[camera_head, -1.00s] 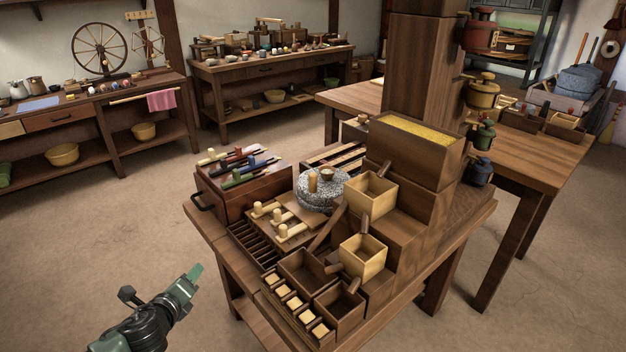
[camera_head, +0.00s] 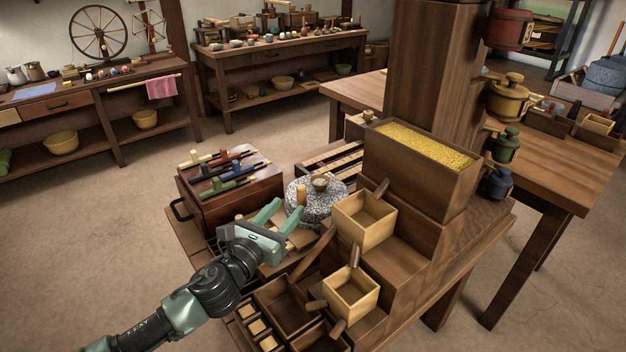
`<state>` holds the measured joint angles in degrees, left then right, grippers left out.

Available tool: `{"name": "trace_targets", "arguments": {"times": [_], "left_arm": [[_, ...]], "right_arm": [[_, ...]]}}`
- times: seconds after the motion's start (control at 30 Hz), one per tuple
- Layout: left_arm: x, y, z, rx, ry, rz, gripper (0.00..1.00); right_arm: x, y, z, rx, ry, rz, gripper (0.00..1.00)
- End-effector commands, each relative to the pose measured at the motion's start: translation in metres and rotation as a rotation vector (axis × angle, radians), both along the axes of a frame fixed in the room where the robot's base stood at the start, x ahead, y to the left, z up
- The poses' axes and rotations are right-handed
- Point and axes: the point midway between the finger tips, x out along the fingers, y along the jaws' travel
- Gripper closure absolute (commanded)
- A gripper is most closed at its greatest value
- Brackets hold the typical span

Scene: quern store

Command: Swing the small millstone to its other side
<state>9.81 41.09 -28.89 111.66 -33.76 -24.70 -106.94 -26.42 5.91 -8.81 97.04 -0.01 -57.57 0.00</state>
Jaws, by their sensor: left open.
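The small millstone (camera_head: 325,208) is a round speckled grey stone in the middle of the near table. An upright wooden handle (camera_head: 301,195) stands on its left part, and a small wooden cup-like piece (camera_head: 320,183) sits at its top middle. My left gripper (camera_head: 280,213) is open, with its green fingers pointing at the millstone from the lower left. The fingertips are close to the stone's near left edge; I cannot tell whether they touch it. Nothing shows between the fingers. The gripper hides part of the board in front of the stone. My right gripper is not in view.
A dark box with coloured-handled tools (camera_head: 225,193) stands left of the stone. Wooden scoop boxes (camera_head: 364,222) and a stepped stand with a grain-filled bin (camera_head: 420,162) crowd the right. Open trays (camera_head: 285,303) lie in front. The floor at left is clear.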

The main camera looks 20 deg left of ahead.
Motion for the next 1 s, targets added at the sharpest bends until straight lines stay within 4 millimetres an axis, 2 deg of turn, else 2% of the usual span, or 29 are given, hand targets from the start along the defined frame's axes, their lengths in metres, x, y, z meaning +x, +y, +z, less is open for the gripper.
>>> {"name": "trace_targets", "arguments": {"times": [0.17,0.5,0.67,0.9,0.93,1.0], "left_arm": [[0.015,-0.004,0.0,-0.005,-0.001,0.0,0.56],[0.065,-0.015,-0.001,-0.006,0.0,0.001,0.56],[0.075,-0.017,-0.001,-0.006,0.002,0.001,0.56],[0.076,-0.017,-0.001,-0.005,0.002,0.0,0.56],[0.076,-0.017,-0.001,-0.005,0.002,0.0,0.59],[0.076,-0.017,-0.001,-0.005,0.002,0.0,0.78]], "right_arm": [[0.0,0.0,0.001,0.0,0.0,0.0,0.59],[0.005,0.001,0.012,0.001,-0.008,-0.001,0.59],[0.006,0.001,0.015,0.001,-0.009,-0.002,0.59],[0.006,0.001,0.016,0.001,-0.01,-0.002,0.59],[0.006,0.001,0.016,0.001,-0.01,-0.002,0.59],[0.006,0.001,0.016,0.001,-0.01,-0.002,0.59]]}}
